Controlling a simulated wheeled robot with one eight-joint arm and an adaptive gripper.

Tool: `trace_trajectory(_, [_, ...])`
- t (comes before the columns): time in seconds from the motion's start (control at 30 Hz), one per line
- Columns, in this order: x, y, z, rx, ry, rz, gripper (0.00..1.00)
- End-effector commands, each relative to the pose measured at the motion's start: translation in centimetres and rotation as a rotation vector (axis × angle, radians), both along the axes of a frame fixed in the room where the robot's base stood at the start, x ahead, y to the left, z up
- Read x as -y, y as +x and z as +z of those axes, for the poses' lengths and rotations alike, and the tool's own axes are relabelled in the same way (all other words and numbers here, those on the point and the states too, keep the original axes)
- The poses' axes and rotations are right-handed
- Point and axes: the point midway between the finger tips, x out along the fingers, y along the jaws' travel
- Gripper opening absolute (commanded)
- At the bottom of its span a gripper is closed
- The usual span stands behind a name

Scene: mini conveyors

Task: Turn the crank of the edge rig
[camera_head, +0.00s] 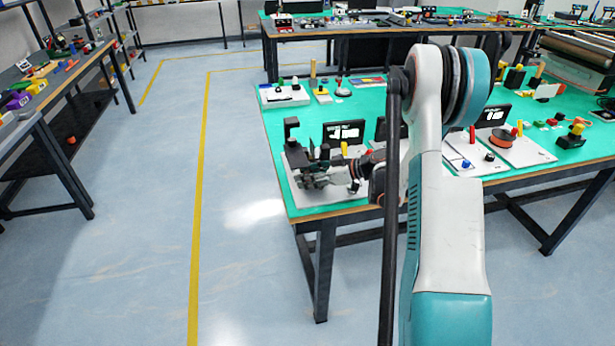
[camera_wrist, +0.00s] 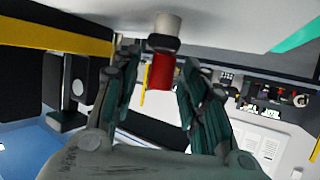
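In the wrist view a red handle (camera_wrist: 160,72), likely the crank's grip, points from a dark collar on a pale round post (camera_wrist: 167,25). My gripper (camera_wrist: 158,82) is open, with one finger on each side of the handle and a visible gap on both sides. A thin yellow piece shows just left of the handle. In the head view my gripper (camera_head: 312,174) is low over the white base plate (camera_head: 305,201) of the rig at the table's near left corner. The crank cannot be made out there behind my gripper.
A black post (camera_head: 291,128) and a small screen (camera_head: 344,132) stand beside my gripper on the green table (camera_head: 275,140). Another white rig plate (camera_head: 528,153) lies to the right. The floor (camera_head: 240,250) left of the table is clear.

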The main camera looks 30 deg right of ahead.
Motion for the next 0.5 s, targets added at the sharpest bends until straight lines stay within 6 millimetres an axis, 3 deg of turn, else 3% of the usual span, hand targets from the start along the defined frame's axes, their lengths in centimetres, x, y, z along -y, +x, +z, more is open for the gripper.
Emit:
trace_trajectory(0.03, [0.01, -0.01, 0.0, 0.0, 0.0, 0.0, 0.35])
trace_trajectory(0.2, [0.01, -0.02, 0.0, 0.0, 0.0, 0.0, 0.0])
trace_trajectory(0.5, [0.02, 0.01, -0.02, -0.001, 0.0, -0.011, 0.0])
